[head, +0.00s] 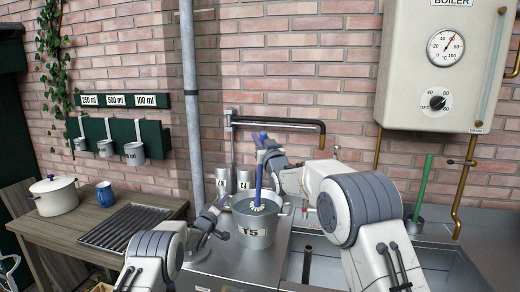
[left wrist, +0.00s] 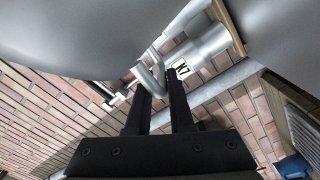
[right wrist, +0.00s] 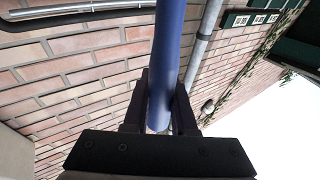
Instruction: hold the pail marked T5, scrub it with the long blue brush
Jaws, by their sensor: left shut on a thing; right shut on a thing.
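The grey metal pail marked T5 (head: 254,238) stands upright on the metal counter in the head view. My left gripper (head: 222,208) is at its left side, shut on it near the rim; the exact hold is hard to see. In the left wrist view my left fingers (left wrist: 160,98) meet a bent metal piece. The long blue brush (head: 259,178) stands nearly upright, its pale bristle head inside the pail. My right gripper (head: 266,146) is shut on the upper handle, above the pail. In the right wrist view the blue handle (right wrist: 168,60) runs between my right fingers (right wrist: 160,105).
Two metal cans (head: 245,179) stand behind the pail, beside a vertical pipe (head: 190,90). A sink (head: 330,265) lies to the right. A green brush (head: 422,185) stands beyond it. A ribbed rack (head: 125,228), white pot (head: 55,196) and blue mug (head: 105,194) are left.

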